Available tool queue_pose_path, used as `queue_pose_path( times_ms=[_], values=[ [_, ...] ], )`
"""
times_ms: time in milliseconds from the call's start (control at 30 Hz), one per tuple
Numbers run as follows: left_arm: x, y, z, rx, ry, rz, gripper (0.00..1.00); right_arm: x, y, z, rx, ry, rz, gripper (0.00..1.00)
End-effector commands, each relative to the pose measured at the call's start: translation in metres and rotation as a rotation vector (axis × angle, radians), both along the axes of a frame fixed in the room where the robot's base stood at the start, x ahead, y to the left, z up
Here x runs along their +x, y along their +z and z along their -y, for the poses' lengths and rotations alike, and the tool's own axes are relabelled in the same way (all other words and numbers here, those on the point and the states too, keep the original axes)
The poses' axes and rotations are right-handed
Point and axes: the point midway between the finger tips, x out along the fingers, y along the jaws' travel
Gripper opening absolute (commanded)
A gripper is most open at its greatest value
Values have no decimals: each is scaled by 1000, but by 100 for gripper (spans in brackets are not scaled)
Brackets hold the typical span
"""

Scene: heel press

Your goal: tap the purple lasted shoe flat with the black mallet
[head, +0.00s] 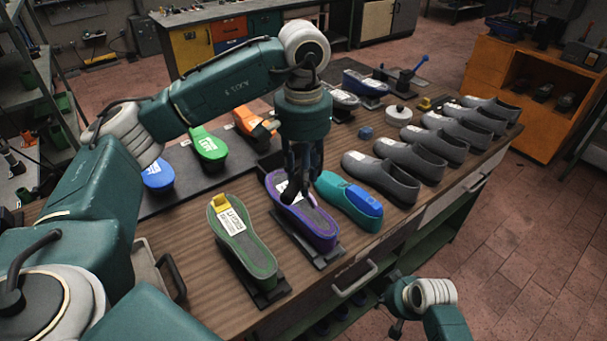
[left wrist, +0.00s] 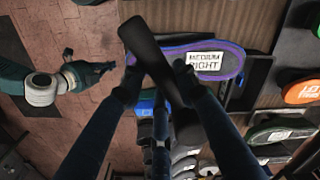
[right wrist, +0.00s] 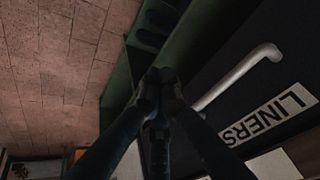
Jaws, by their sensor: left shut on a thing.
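The purple lasted shoe (head: 320,229) lies sole up on a dark stand at the bench's front. Its purple rim and "MEDIUM RIGHT" label also show in the left wrist view (left wrist: 229,72). My left gripper (head: 300,180) is above its label end, shut on the black mallet (left wrist: 147,47). The mallet crosses between the fingers and hides part of the shoe. In the head view the mallet is mostly hidden by the gripper, and I cannot tell whether it touches the sole. My right gripper (right wrist: 159,78) is shut and empty, low in front of the bench.
A green-rimmed sole (head: 245,245) stands left of the purple one. A teal shoe with a blue block (head: 350,205) is close on its right. Several grey shoes (head: 382,178) line the right side. A drawer handle (head: 354,279) sticks out near my right gripper.

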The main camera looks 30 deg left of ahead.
Motion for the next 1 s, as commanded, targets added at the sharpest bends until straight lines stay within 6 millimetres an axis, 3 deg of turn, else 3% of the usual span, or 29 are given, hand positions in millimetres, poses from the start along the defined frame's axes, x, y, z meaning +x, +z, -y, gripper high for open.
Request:
queue_pose_path(
  times_ms=[100,300,600,800,1000],
  values=[
    [1,1,0,-1,0,3,1,20,52,-26,-1,76,37,0],
    [1,1,0,-1,0,3,1,32,137,-67,-22,220,91,0],
    [1,1,0,-1,0,3,1,12,258,-129,24,407,172,0],
    [1,1,0,-1,0,3,1,-14,312,-161,95,490,202,0],
    [1,1,0,-1,0,3,1,-30,334,-174,129,529,211,0]
  ],
)
